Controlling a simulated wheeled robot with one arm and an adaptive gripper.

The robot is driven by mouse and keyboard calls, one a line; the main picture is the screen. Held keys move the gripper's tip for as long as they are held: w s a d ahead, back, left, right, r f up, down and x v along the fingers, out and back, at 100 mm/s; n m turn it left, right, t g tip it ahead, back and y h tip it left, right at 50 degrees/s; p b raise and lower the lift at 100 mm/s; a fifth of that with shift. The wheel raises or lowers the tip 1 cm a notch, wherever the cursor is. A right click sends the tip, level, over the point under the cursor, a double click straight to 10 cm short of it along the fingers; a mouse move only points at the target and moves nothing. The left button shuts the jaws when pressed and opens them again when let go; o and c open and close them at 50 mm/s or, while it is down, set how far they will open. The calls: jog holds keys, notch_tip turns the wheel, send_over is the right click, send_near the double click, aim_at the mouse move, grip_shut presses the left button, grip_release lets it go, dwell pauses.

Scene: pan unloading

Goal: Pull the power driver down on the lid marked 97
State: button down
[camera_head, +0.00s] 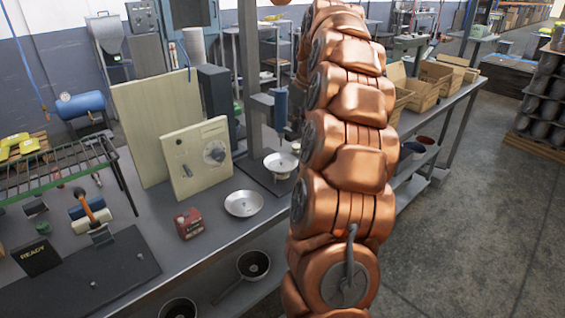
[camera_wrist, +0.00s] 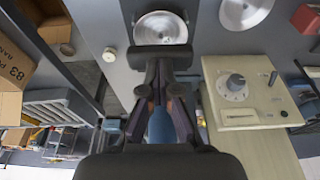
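The power driver (camera_head: 281,108) is an upright blue cylinder at the back edge of the bench, just left of my copper arm. Its blue body (camera_wrist: 162,126) shows between the fingers of my gripper (camera_wrist: 164,88) in the wrist view, with a finger on each side. Whether the fingers press on it I cannot tell. A round metal lid (camera_head: 281,163) lies below the driver and also shows ahead of the fingers in the wrist view (camera_wrist: 161,27). A second round metal lid (camera_head: 244,204) lies nearer on the bench. No 97 is readable on either. My arm hides my gripper in the head view.
A cream panel box with a dial (camera_head: 197,158) stands left of the lids, beside a tall cream board (camera_head: 155,127). Open cardboard boxes (camera_head: 425,88) lie right of my arm.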

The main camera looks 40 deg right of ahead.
jog(key=w+p+v, duration=0.2)
jog(key=p+v, duration=0.4)
jog(key=v, duration=0.3)
jog(key=w+r+p+v, duration=0.1)
jog(key=w+p+v, duration=0.1)
jog(key=p+v, duration=0.5)
jog(key=shift+w+v, duration=0.35)
jog(key=shift+v, duration=1.2)
dwell(0.4)
jog(key=shift+a, duration=0.1)
dwell(0.5)
